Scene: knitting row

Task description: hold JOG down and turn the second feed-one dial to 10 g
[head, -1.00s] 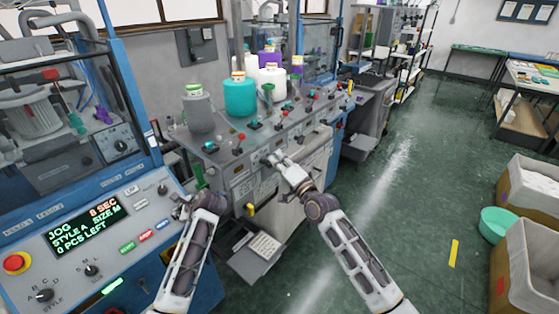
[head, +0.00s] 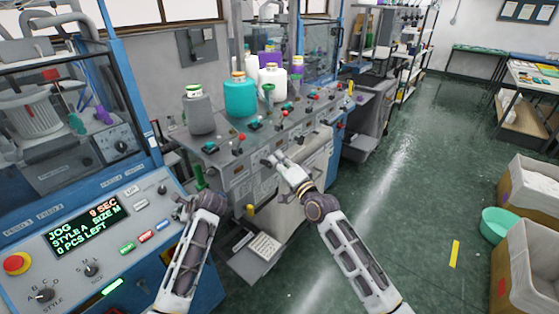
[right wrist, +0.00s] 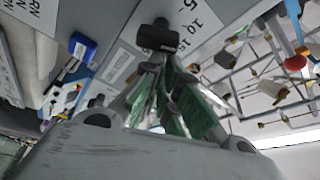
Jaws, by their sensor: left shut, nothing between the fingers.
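The blue-grey control panel (head: 70,270) is at the lower left of the head view. Its display (head: 85,225) reads JOG, 9 SEC, STYLE A, SIZE M. Green, red and blue buttons (head: 163,225) sit right of it; their lettering is too small to read surely. My left gripper (head: 181,203) is shut and empty at the panel's right edge; its contact with a button cannot be told. My right gripper (head: 271,161) is at the grey feed front. In the right wrist view its fingers (right wrist: 160,68) converge close to a black dial (right wrist: 159,38); whether they grip it is unclear. Numbers including 10 and 15 show beside the dial.
Yarn cones, one teal (head: 240,97), stand on the feed unit (head: 222,155) behind several red-knobbed levers. A red emergency button (head: 17,264) is at the panel's left. Open floor (head: 400,200) lies to the right, with cardboard boxes (head: 530,185) at the far right.

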